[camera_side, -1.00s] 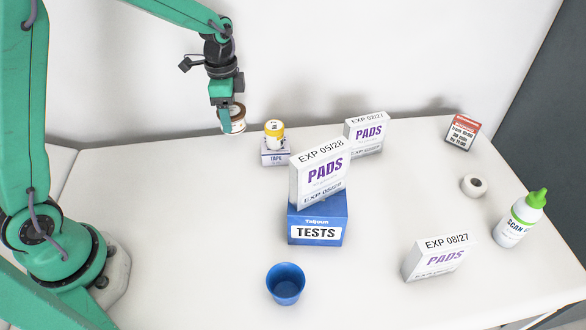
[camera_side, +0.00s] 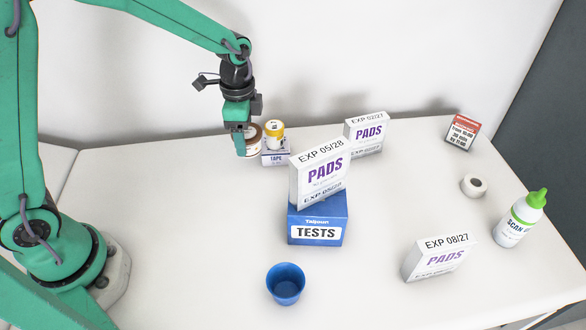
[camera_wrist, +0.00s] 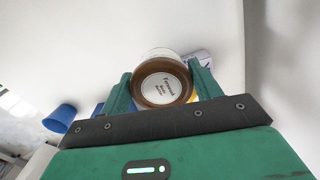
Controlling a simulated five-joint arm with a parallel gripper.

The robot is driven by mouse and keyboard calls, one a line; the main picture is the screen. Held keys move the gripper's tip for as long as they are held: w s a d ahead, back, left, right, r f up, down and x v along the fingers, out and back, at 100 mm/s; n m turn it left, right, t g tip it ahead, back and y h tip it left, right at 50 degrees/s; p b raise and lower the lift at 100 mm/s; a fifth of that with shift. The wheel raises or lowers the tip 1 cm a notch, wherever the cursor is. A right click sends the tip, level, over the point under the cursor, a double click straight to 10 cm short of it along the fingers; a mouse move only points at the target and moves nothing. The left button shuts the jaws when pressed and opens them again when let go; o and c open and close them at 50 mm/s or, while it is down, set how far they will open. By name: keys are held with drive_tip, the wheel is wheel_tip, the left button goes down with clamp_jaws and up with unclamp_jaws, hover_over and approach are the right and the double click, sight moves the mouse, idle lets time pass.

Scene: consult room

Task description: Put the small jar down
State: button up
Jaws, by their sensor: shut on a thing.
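The small jar has a brown lid with a printed label, seen from above in the wrist view (camera_wrist: 162,84). My gripper (camera_wrist: 162,88) is shut on it, with a green finger on each side. In the side view my gripper (camera_side: 248,145) hangs low over the back left of the table, and the small jar (camera_side: 255,138) shows partly behind a finger, just left of the tape box. I cannot tell whether the jar's base touches the table.
Close to the right, a yellow-topped jar (camera_side: 273,134) stands on the small TAPE box (camera_side: 275,158). A PADS box (camera_side: 321,172) sits on the blue TESTS box (camera_side: 318,222). A blue cup (camera_side: 285,287) stands in front. The table's left part is clear.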

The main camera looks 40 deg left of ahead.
drive_tip(key=shift+s+d+f, duration=0.5)
drive_tip(key=shift+s+d, duration=0.2)
drive_tip(key=shift+d, duration=1.05)
drive_tip(key=shift+s+d+f, duration=0.55)
drive_tip(key=shift+s+d, duration=0.2)
drive_tip(key=shift+d, duration=1)
drive_tip(key=shift+s+d+f, duration=0.5)
drive_tip(key=shift+s+d, duration=0.2)
drive_tip(key=shift+d, duration=1.05)
drive_tip(key=shift+f, duration=0.1)
drive_tip(key=shift+f, duration=1.6)
drive_tip(key=shift+s+d+f, duration=0.1)
drive_tip(key=shift+d+f, duration=0.05)
drive_tip(key=shift+f, duration=0.1)
drive_tip(key=shift+f, duration=0.15)
drive_tip(key=o, duration=1.2)
drive_tip(key=shift+c, duration=0.2)
